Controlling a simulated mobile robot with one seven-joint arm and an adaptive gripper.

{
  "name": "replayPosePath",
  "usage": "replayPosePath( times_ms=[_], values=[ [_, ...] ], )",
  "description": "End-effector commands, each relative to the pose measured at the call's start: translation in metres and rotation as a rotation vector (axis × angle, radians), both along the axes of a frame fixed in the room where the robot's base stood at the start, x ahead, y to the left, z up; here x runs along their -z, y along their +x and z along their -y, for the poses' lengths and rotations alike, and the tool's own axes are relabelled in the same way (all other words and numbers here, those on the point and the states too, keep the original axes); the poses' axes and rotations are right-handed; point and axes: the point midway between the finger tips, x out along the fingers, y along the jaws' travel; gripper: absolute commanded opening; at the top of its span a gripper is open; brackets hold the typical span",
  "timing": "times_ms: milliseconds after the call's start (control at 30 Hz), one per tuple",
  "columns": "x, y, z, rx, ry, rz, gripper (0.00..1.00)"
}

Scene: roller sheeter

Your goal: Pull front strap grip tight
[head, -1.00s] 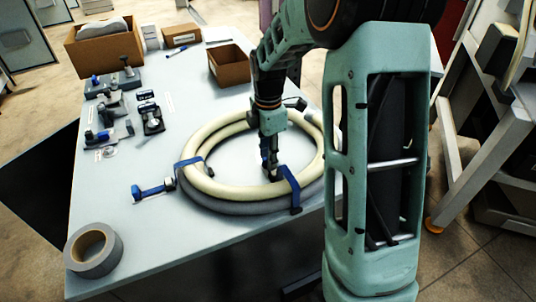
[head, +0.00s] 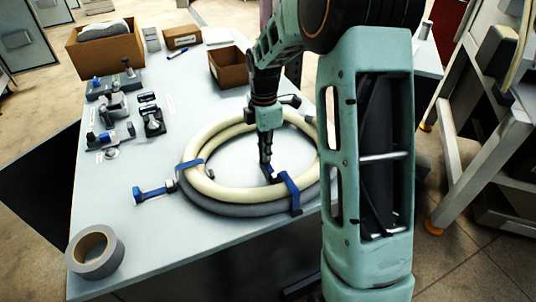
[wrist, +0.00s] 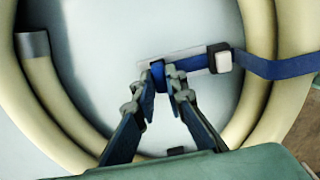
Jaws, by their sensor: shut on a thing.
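A coil of cream and grey hose (head: 205,185) lies on the table. A blue front strap (head: 292,192) wraps over its near right side; the strap also shows in the wrist view (wrist: 285,67). Its buckle (wrist: 222,58), dark with a pale block, sits at the hose's inner edge. The strap's blue grip end (wrist: 158,77) reaches inside the ring. My gripper (head: 267,172) points down inside the ring, its fingertips (wrist: 164,80) shut on the grip end. A second blue strap (head: 190,163) wraps the coil's left side, with its grip (head: 153,192) lying outside on the table.
A grey tape roll (head: 96,251) lies at the table's near left corner. Clamps and small tools (head: 112,105) lie at the left. An open brown box (head: 228,68) stands behind the coil, and a larger box (head: 105,45) at the back left. The table front is clear.

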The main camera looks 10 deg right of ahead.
Motion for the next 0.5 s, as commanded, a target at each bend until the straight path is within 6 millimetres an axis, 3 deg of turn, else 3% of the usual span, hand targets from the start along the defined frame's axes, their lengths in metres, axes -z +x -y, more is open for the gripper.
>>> replayPosePath(
  times_ms=[100, 400, 433, 500],
  values=[
    [-0.0011, 0.0098, -0.0029, 0.0, 0.002, 0.003, 0.0],
    [-0.0005, 0.0112, -0.0033, 0.0, 0.002, 0.004, 0.0],
    [-0.0005, 0.0112, -0.0033, 0.0, 0.002, 0.004, 0.13],
    [-0.0005, 0.0112, -0.0033, 0.0, 0.002, 0.004, 0.21]
  ],
)
